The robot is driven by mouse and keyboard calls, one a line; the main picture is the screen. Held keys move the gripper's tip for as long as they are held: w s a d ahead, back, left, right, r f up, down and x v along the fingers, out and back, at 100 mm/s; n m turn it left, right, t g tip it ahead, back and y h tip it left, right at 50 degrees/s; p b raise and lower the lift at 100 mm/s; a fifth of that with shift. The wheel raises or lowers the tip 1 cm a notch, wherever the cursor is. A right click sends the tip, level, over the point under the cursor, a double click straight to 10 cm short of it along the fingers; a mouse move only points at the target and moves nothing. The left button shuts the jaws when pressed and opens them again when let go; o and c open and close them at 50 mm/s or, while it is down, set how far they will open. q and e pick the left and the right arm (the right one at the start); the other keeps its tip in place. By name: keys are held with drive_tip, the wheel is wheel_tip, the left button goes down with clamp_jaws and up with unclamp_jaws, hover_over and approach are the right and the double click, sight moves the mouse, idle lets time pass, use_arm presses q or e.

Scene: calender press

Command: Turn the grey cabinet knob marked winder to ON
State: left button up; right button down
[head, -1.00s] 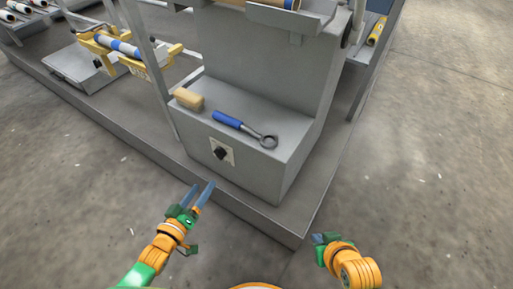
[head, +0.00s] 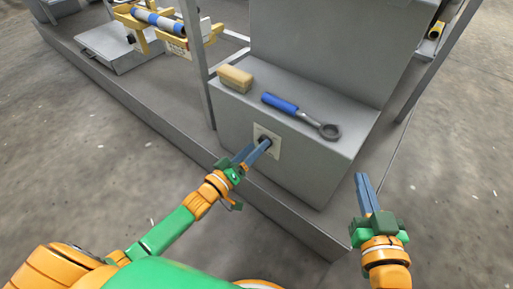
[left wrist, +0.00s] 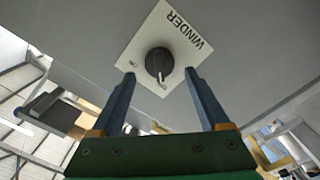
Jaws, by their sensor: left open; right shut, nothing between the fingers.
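The dark winder knob (left wrist: 159,62) sits on a white square plate (left wrist: 152,36) marked WINDER, on the front of the grey cabinet (head: 300,170). A pale pointer line shows at the knob's lower edge in the left wrist view. My left gripper (left wrist: 160,74) is open, with one fingertip on each side of the knob; I cannot tell if they touch it. In the head view my left gripper (head: 260,148) reaches the plate (head: 275,151) and mostly hides the knob. My right gripper (head: 363,178) is shut and empty, off to the right of the cabinet.
A tan block (head: 235,79) and a blue-handled ring wrench (head: 300,114) lie on the cabinet's ledge above the knob. A grey upright post (head: 196,65) stands left of the cabinet. The concrete floor at right (head: 460,190) is clear.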

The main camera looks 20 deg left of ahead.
use_arm(q)
drive_tip(key=shift+w+d, duration=0.2)
drive_tip(key=shift+w, duration=0.35)
clamp_jaws()
drive_tip(key=shift+s+d+m+p, duration=0.15)
drive_tip(key=shift+m+p, duration=0.45)
drive_tip(key=shift+m, duration=2.35)
drive_tip(key=shift+d+m+p, duration=0.25)
drive_tip(key=shift+m+p, duration=0.3)
drive_tip(key=shift+m, duration=2.35)
drive_tip(key=shift+s+d+m+p, duration=0.15)
drive_tip(key=shift+m+p, duration=0.45)
drive_tip(key=shift+m, duration=2.35)
use_arm(e)
drive_tip(key=s+d+f+g+h, duration=0.1)
drive_tip(key=s+d+f+g, duration=0.1)
drive_tip(key=s+f+g, duration=0.4)
drive_tip(key=s+d+f+g+h, duration=0.2)
drive_tip(key=s+d+f+g, duration=0.1)
drive_tip(key=s+f+g, duration=0.3)
drive_tip(key=shift+s+f+m, duration=0.4)
drive_tip(key=shift+s+f, duration=0.95)
drive_tip(key=shift+s, duration=0.3)
use_arm(q)
drive_tip(key=shift+m, duration=0.3)
